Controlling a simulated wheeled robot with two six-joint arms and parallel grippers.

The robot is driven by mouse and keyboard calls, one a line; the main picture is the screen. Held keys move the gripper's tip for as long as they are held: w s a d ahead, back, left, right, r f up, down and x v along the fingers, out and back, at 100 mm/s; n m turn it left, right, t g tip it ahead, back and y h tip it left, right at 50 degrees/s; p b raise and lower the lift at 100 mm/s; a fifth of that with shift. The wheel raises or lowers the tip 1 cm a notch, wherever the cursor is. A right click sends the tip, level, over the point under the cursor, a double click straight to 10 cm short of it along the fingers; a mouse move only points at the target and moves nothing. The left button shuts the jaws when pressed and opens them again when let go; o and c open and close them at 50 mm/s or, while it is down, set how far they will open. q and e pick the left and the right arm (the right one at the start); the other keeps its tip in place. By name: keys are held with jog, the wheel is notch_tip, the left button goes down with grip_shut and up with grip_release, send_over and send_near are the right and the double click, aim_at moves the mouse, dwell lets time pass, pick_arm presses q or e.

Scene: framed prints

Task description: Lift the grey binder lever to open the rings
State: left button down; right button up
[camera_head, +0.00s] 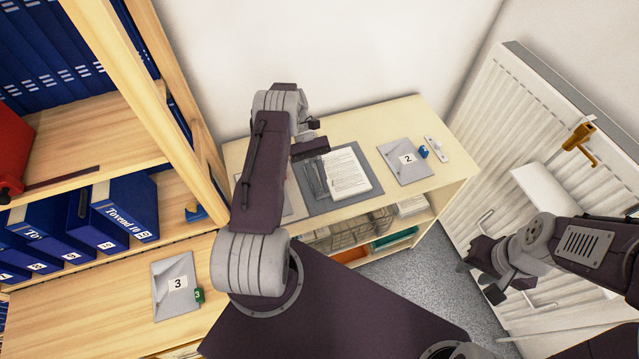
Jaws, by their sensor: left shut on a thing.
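An open grey binder (367,190) lies flat on the pale low cabinet, with a stack of white printed sheets (347,172) on its right part. The metal ring mechanism (317,181) runs along the left side of the sheets. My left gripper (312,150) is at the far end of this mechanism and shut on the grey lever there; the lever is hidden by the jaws. My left arm covers part of the binder's left side. I cannot tell how the rings stand. My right gripper (481,278) hangs empty before the radiator, its fingers apart.
A grey folder marked 2 (402,163) and a small blue thing (423,151) lie right of the binder. The pale cabinet (449,178) has open shelves below. A white radiator (510,110) stands right. Wooden shelves with blue binders (125,207) and a folder marked 3 (176,300) are left.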

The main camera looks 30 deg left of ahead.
pick_arm(q)
jog(key=shift+f, duration=0.15)
jog(key=c, duration=1.4)
grip_release()
jog(key=shift+w, duration=0.1)
jog(key=shift+o, duration=0.2)
